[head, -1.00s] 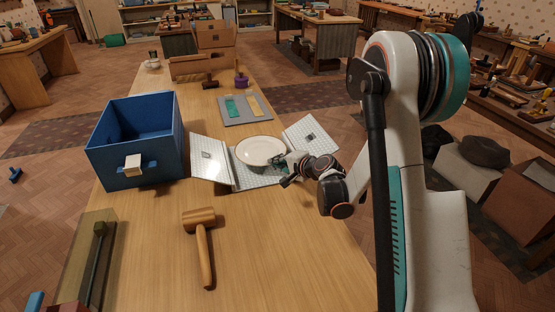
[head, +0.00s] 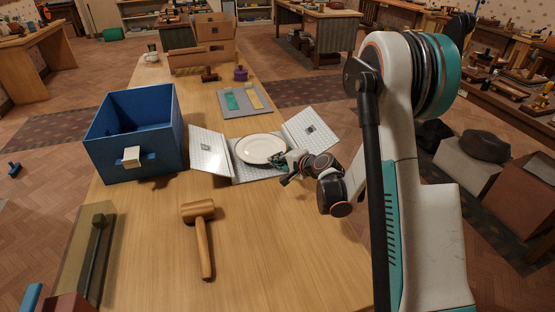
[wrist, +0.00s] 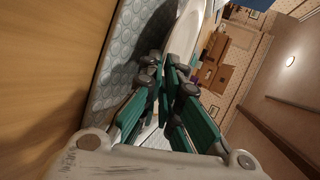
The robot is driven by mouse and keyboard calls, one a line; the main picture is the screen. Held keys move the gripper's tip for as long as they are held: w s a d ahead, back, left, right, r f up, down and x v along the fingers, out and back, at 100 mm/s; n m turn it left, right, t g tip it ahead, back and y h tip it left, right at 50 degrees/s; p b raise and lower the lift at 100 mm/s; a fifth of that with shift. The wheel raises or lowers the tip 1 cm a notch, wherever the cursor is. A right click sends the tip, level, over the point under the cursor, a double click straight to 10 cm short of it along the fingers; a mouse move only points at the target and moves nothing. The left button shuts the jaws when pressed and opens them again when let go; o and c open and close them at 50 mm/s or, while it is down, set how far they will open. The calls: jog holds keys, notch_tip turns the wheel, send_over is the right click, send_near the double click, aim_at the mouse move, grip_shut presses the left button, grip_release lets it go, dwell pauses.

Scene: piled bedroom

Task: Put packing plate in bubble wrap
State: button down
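The white packing plate (head: 261,148) lies face up on the middle of the bubble wrap (head: 252,175), which is a pale dotted sheet. The wrap's left flap (head: 208,153) and right flap (head: 311,129) stand raised and open, and the plate is uncovered. My gripper (head: 282,164) is low at the plate's right front rim. In the wrist view, the plate's edge (wrist: 188,35) reaches to the fingertips of my gripper (wrist: 170,65), with the wrap (wrist: 128,45) on the left. The fingers are close together; whether they grip the rim is not clear.
A blue bin (head: 135,138) stands left of the wrap. A wooden mallet (head: 203,240) lies in front. A grey board (head: 243,102) with small pieces and cardboard boxes (head: 205,62) are farther back. The table (head: 290,250) is clear at the front right.

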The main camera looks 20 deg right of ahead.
jog(key=shift+f, duration=0.3)
jog(key=c, duration=1.7)
grip_release()
jog(key=shift+s, duration=0.1)
